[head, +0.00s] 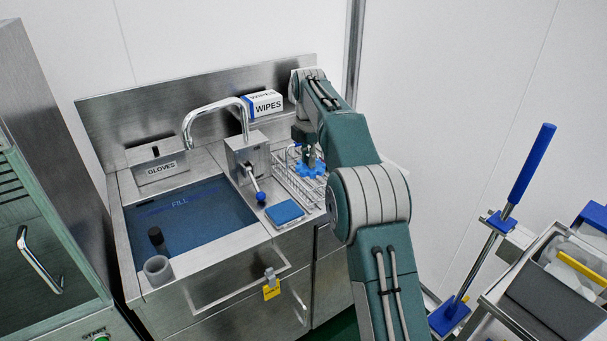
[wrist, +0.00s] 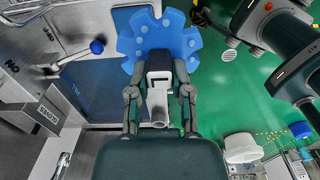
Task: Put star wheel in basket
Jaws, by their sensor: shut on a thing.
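The star wheel (head: 312,169) is blue with a notched rim. My gripper (head: 308,158) is shut on it and holds it at or just above the wire basket (head: 287,180), on the right side of the sink counter. In the wrist view the star wheel (wrist: 172,38) sits at the fingertips of my gripper (wrist: 160,72), its lobes spreading past both fingers. I cannot tell whether the wheel touches the basket wires. My arm hides part of the basket's right side.
The tap (head: 215,106) arches over the filled sink (head: 190,215). A wipes box (head: 264,104) stands behind. A cart (head: 560,290) stands at right.

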